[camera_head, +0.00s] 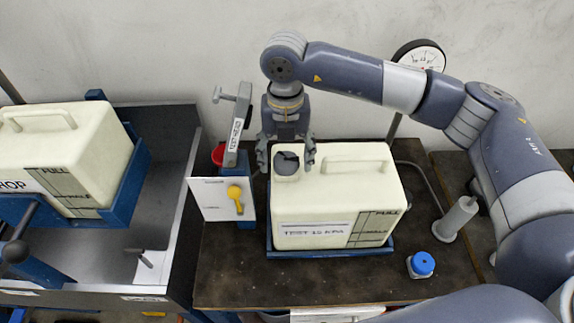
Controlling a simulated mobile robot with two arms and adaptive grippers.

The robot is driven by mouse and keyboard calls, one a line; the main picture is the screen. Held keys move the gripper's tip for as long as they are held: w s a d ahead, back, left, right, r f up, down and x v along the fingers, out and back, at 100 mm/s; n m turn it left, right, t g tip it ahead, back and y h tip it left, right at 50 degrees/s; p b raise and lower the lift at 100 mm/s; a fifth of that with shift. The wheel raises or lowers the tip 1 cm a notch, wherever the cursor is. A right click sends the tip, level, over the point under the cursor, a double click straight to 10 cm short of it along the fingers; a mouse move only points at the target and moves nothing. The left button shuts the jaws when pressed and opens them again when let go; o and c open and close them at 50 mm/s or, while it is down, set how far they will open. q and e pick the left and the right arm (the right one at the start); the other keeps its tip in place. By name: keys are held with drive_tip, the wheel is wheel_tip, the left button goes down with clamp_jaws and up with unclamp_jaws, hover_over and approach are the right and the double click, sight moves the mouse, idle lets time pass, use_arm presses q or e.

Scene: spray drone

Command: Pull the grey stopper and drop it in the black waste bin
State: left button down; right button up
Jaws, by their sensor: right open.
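A dark grey stopper (287,160) sits in the neck at the left end of the cream tank (330,205), which stands in a blue tray on the dark bench. My right gripper (286,157) points down from above at this neck. Its fingers are open, one on each side of the stopper. I cannot tell whether they touch it. My left gripper is not in view. I cannot make out a black waste bin.
A blue cap (421,264) and a grey cylinder (455,218) stand right of the tank. A test-weld stand (237,125) and a white card with a yellow lever (236,198) are close left. A second tank (70,155) sits in a grey basin.

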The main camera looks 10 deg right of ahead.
sight(286, 159)
drive_tip(key=shift+b, duration=0.3)
drive_tip(key=shift+c, duration=0.6)
drive_tip(key=c, duration=1.3)
drive_tip(key=shift+c, duration=0.2)
drive_tip(key=shift+r, duration=0.15)
drive_tip(key=shift+r+p, duration=1.2)
drive_tip(key=shift+r, duration=1.65)
